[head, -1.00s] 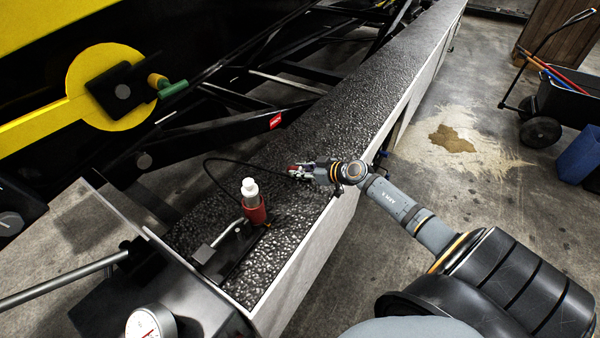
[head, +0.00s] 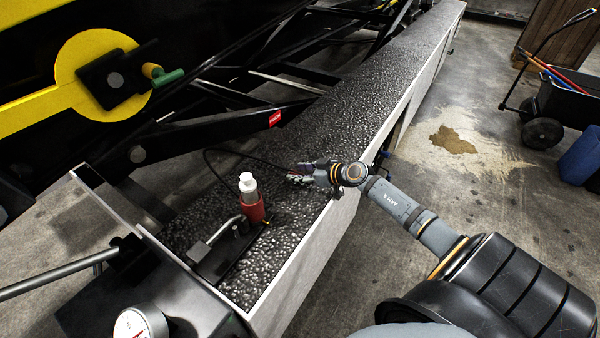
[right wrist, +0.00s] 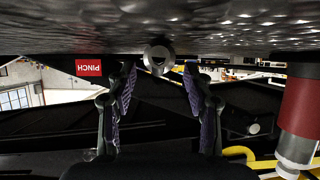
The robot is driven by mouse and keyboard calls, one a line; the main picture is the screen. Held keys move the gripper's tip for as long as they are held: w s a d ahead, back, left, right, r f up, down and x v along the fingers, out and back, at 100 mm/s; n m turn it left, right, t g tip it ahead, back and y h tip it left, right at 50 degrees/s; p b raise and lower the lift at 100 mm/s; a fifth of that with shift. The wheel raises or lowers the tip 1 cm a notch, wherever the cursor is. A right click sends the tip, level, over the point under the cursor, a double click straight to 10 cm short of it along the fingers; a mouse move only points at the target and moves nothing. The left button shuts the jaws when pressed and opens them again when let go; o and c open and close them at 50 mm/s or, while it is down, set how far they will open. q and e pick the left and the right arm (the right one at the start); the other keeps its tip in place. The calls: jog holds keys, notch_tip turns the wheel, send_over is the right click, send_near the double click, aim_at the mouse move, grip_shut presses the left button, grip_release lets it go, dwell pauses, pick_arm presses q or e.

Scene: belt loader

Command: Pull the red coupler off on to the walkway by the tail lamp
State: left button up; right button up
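My right gripper (head: 293,177) hangs low over the dark, bumpy walkway (head: 345,108), near the end of a thin black hose. In the right wrist view its two fingers (right wrist: 158,88) are apart, with nothing held between them. A round silver fitting with a dark centre (right wrist: 158,58) sits by the walkway, just past the fingertips and in line with the gap. I cannot tell whether it belongs to the red coupler. No red coupler shows clearly, and I cannot pick out a tail lamp. My left gripper is out of view.
A red cylinder with a white top (head: 252,207) stands on the walkway left of my gripper; it also shows in the right wrist view (right wrist: 302,105). A red PINCH label (head: 275,119) is on the frame beyond. A dial gauge (head: 138,325) is at the near edge.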

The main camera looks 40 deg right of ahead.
notch_tip(320, 180, up, 10)
dwell(0.6)
jog(key=shift+s+f, duration=0.1)
dwell(0.8)
